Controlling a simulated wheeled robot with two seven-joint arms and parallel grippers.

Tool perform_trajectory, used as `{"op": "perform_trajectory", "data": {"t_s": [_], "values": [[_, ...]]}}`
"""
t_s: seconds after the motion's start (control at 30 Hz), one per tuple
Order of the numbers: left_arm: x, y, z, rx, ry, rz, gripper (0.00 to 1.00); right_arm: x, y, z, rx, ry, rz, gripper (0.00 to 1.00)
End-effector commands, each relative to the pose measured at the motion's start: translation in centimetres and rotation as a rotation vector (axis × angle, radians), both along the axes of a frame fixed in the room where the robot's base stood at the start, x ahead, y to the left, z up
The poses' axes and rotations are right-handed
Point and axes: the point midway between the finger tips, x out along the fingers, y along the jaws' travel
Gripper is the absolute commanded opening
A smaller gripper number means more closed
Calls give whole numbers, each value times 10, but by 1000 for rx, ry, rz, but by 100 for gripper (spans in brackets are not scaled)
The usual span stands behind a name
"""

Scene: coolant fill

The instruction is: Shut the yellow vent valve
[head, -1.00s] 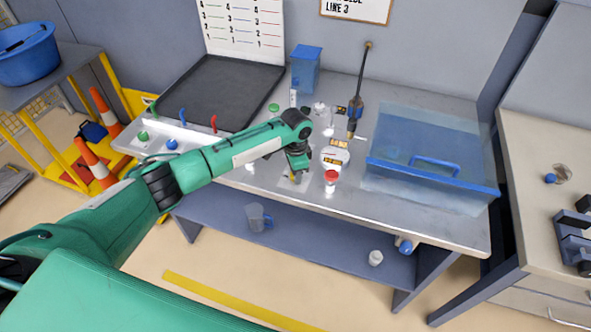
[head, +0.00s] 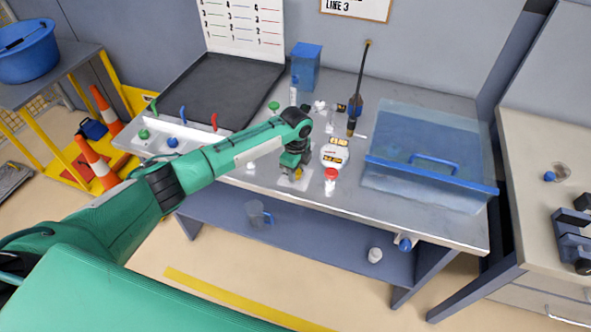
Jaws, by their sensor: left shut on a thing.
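My left gripper (head: 292,169) reaches in from the left and points down at a small pale plate (head: 301,182) near the front edge of the metal bench. It is shut on the yellow vent valve (head: 297,174), of which only a small yellow bit shows between the dark fingers. The fingers and wrist hide the rest of the valve, so its exact angle cannot be told. My right gripper is not in view.
A red-capped bottle (head: 331,180) and a round white gauge (head: 334,156) stand just right of my gripper. A clear blue-rimmed tank (head: 430,150) fills the bench's right side. A black tray (head: 215,90) lies at the back left.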

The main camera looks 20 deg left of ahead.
Motion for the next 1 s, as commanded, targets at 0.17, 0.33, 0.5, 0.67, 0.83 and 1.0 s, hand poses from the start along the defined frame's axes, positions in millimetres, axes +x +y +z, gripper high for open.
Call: {"op": "perform_trajectory", "data": {"t_s": [0.17,0.33,0.5,0.67,0.83,1.0], "values": [[1,-1,1,-2,-3,-34,11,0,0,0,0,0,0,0],[1,-1,2,-2,-3,-44,11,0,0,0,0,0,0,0],[1,-1,2,-2,-3,-44,11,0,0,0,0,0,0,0],[1,-1,2,-2,-3,-43,44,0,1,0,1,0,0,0],[1,0,1,-1,-2,-43,56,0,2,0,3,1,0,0],[0,0,1,-1,-1,-43,56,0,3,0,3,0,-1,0]]}}
